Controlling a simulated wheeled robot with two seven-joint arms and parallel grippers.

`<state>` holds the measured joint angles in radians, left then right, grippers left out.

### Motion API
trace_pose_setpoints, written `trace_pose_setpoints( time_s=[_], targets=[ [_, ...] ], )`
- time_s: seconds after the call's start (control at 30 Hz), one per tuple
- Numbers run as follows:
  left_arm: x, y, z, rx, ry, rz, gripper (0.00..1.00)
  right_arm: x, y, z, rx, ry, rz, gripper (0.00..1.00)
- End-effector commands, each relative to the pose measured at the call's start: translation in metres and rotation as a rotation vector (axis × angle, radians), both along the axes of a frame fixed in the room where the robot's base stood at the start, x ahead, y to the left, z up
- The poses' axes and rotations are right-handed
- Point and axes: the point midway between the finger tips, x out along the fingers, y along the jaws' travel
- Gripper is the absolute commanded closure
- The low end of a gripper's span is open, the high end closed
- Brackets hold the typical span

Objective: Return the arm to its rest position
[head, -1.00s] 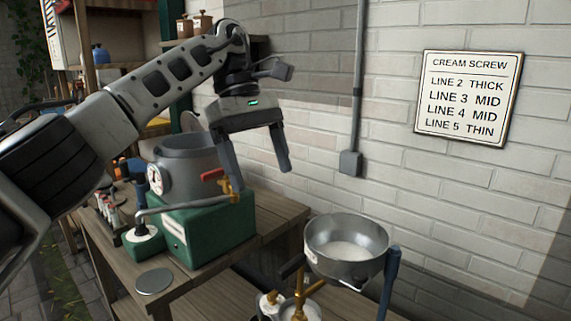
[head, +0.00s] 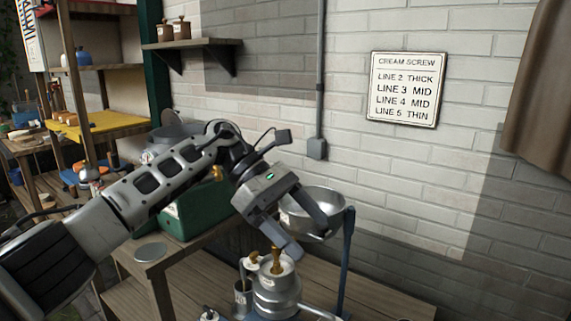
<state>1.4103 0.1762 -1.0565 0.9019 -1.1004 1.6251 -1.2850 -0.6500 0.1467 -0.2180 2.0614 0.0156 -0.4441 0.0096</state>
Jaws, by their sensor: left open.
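My left arm comes in from the left in the head view. Its gripper (head: 308,236) is open, with nothing seen between its fingers. It is angled down to the right, in front of the metal bowl (head: 334,204) on its blue stand and above the brass-topped metal separator (head: 277,283). The gripper hides part of the bowl. I cannot tell whether it touches the bowl. My right gripper is not in view.
A green box (head: 187,215) and a grey metal pot (head: 170,134) stand on the wooden bench behind my arm, partly hidden. A round grey disc (head: 150,252) lies at the bench's front. A sign (head: 404,89) hangs on the white brick wall.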

Motion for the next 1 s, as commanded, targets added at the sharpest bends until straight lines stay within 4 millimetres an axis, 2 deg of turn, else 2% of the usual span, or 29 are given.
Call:
trace_pose_setpoints(
  time_s=[0.03,0.13,0.2,0.3,0.37,0.47,0.57,0.67,0.77,0.8,0.83,0.9,1.0],
  targets=[
    [-0.008,-0.015,-0.014,-0.07,0.075,0.031,0.19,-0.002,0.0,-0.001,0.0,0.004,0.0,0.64],
    [-0.024,-0.044,-0.03,-0.236,0.261,0.129,0.19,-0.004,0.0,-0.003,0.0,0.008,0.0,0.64],
    [-0.034,-0.062,-0.036,-0.371,0.447,0.226,0.19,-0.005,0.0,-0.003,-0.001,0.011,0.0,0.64],
    [-0.041,-0.072,-0.041,-0.557,0.754,0.384,0.19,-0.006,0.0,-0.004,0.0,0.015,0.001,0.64],
    [-0.04,-0.07,-0.046,-0.655,0.952,0.485,0.19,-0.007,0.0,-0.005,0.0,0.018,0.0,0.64],
    [-0.033,-0.053,-0.062,-0.802,1.301,0.658,0.19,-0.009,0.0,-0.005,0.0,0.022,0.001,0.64],
    [-0.027,-0.023,-0.092,-0.929,1.666,0.832,0.19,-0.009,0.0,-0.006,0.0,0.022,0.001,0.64],
    [-0.029,0.016,-0.136,-1.042,2.039,1.005,0.19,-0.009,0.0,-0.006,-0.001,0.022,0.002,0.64],
    [-0.046,0.058,-0.191,-1.144,2.413,1.173,0.19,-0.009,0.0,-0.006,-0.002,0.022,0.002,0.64],
    [-0.058,0.075,-0.214,-1.184,2.56,1.24,0.19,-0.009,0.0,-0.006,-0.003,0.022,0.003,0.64],
    [-0.068,0.087,-0.23,1.169,-2.572,-1.239,0.19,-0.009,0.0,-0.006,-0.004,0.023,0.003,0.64],
    [-0.096,0.112,-0.265,1.049,-2.374,-1.138,0.19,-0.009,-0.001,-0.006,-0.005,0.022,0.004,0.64],
    [-0.138,0.139,-0.303,0.917,-2.134,-1.018,0.19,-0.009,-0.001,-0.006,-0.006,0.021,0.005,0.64]
  ],
)
